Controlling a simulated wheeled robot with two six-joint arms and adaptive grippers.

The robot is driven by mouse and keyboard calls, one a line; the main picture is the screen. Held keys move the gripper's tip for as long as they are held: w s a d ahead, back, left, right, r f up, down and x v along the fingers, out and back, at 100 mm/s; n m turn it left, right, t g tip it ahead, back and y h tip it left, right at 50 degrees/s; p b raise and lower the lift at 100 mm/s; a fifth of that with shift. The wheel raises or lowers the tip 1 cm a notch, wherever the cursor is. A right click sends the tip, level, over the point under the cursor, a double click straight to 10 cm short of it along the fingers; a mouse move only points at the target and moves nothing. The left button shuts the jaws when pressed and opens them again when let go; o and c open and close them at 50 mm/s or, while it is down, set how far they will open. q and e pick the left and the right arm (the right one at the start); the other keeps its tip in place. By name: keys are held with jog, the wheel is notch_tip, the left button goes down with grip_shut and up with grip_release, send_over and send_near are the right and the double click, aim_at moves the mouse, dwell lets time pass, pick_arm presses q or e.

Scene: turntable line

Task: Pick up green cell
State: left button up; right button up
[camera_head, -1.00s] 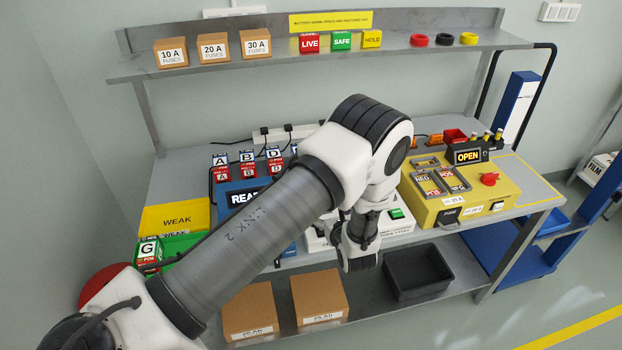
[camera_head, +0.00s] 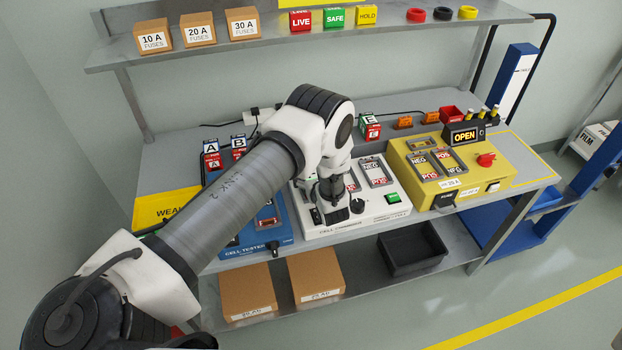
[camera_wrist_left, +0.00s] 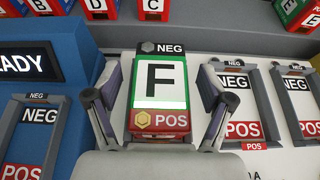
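A green cell marked F (camera_wrist_left: 160,85), with a white face, green border and red POS end, stands between the fingers of my left gripper (camera_wrist_left: 158,105) in the left wrist view. The fingers are open, with a gap visible on each side of the cell. In the head view my left gripper (camera_head: 332,203) is low over the white cell unit (camera_head: 352,228), and it hides cell F there. Another green cell, marked E (camera_head: 370,127), stands behind that unit. It also shows at the upper right of the wrist view (camera_wrist_left: 298,12). My right gripper is not in view.
Empty-looking NEG/POS slots (camera_wrist_left: 240,100) lie right of cell F, with another slot (camera_wrist_left: 32,130) to its left. The blue cell tester (camera_head: 258,240) stands left of the white unit, the yellow unit (camera_head: 465,185) right. Cells A (camera_head: 212,155) and B (camera_head: 239,148) stand behind.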

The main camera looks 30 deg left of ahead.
pick_arm(q)
jog(key=shift+d+r, duration=0.1)
jog(key=c, duration=0.5)
grip_shut()
